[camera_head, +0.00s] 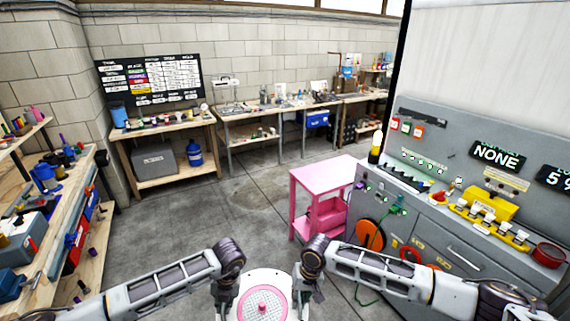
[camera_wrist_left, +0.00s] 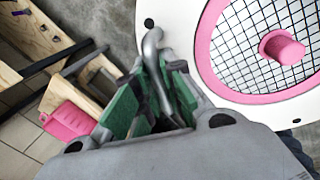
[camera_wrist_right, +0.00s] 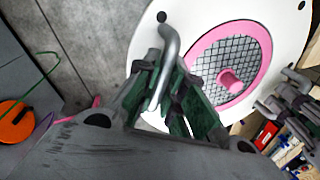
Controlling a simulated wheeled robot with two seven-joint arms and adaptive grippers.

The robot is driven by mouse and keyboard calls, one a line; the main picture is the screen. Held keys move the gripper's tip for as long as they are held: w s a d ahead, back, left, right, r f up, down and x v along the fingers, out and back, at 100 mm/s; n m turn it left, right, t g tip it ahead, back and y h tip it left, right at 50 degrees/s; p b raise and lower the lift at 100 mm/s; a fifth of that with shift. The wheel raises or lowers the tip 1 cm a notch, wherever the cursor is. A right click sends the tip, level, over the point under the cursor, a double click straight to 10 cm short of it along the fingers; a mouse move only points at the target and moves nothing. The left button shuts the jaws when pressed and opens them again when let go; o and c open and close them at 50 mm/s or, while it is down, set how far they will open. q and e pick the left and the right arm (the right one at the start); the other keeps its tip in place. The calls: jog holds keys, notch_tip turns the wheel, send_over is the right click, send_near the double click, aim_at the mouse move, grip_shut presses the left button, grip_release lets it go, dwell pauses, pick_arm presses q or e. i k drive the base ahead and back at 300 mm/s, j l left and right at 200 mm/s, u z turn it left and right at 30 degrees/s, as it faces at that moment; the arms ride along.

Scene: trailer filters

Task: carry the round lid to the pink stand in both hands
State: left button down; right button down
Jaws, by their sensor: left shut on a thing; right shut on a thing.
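The round lid (camera_head: 245,305) is white with a pink ring, a dark mesh and a pink knob in the middle. It is at the bottom centre of the head view, its near edge cut off. My left gripper (camera_wrist_left: 160,85) is shut on a grey bent handle (camera_wrist_left: 152,45) at one side of the lid. My right gripper (camera_wrist_right: 165,85) is shut on the matching handle (camera_wrist_right: 170,45) at the other side. The pink stand (camera_head: 322,175) stands ahead and to the right, its top bare, with a lower shelf holding a pink bin (camera_head: 327,215).
A grey counter (camera_head: 440,225) with tools, a yellow rack and an orange reel (camera_head: 370,235) stands right of the stand. A cluttered wooden bench (camera_head: 75,215) is at the left. Workbenches line the back wall. Grey floor (camera_head: 235,215) between them is clear.

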aim_at(322, 176)
jog(key=i, duration=3.25)
